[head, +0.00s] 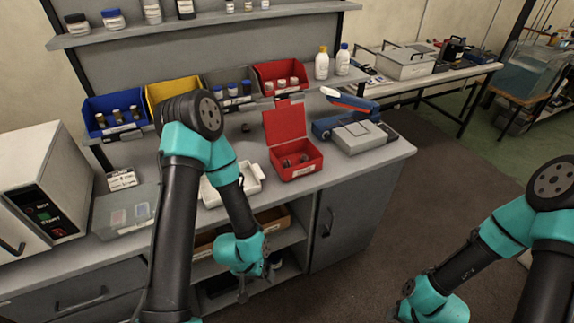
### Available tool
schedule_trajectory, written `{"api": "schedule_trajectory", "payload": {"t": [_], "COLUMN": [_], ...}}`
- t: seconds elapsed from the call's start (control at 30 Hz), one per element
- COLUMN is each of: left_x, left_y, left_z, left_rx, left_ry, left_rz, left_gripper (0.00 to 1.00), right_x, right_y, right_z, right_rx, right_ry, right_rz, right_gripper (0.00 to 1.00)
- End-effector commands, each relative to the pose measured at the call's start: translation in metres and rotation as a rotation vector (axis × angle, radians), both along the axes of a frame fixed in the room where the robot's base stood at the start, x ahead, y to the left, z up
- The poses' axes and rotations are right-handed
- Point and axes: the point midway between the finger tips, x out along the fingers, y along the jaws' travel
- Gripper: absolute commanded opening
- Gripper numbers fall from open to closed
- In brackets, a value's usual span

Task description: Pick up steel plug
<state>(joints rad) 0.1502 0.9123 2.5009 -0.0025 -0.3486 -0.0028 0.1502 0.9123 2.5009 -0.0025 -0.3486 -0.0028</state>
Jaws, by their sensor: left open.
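I cannot single out the steel plug with certainty. Small dark pieces (296,161) lie in an open red case (293,172) on the bench, too small to make out. A small dark object (246,128) sits on the bench behind a white tray (250,188). My left gripper (243,292) is open, pointing down in front of the bench's shelves, below the bench top and apart from these things. My right arm is at the lower right, away from the bench; its gripper's jaws cannot be made out.
Blue (113,120), yellow (172,90), grey (230,98) and red (282,82) bins line the bench's back. A white appliance (30,180) stands left, beside a clear-lidded box (125,212). A blue-and-grey device (355,130) stands right. An upper shelf overhangs the back.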

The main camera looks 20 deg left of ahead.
Motion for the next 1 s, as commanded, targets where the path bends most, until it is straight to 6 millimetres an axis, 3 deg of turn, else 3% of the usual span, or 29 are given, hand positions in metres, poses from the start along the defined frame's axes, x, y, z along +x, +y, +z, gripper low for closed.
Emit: {"api": "schedule_trajectory", "payload": {"t": [0.2, 0.7, 1.0], "left_x": [0.0, 0.0, 0.003], "left_y": [0.0, 0.0, -0.0013], "left_z": [0.0, 0.0, 0.0018], "left_rx": [0.0, 0.0, 0.0], "left_ry": [0.0, 0.0, -0.002], "left_rz": [0.0, 0.0, -0.022], "left_gripper": [0.89, 0.42, 0.42], "right_x": [0.0, 0.0, 0.0], "right_y": [0.0, 0.0, 0.0], "right_z": [0.0, 0.0, 0.0], "right_rx": [0.0, 0.0, 0.0], "right_ry": [0.0, 0.0, 0.0], "right_rz": [0.0, 0.0, 0.0], "right_gripper": [0.43, 0.43, 0.43]}}
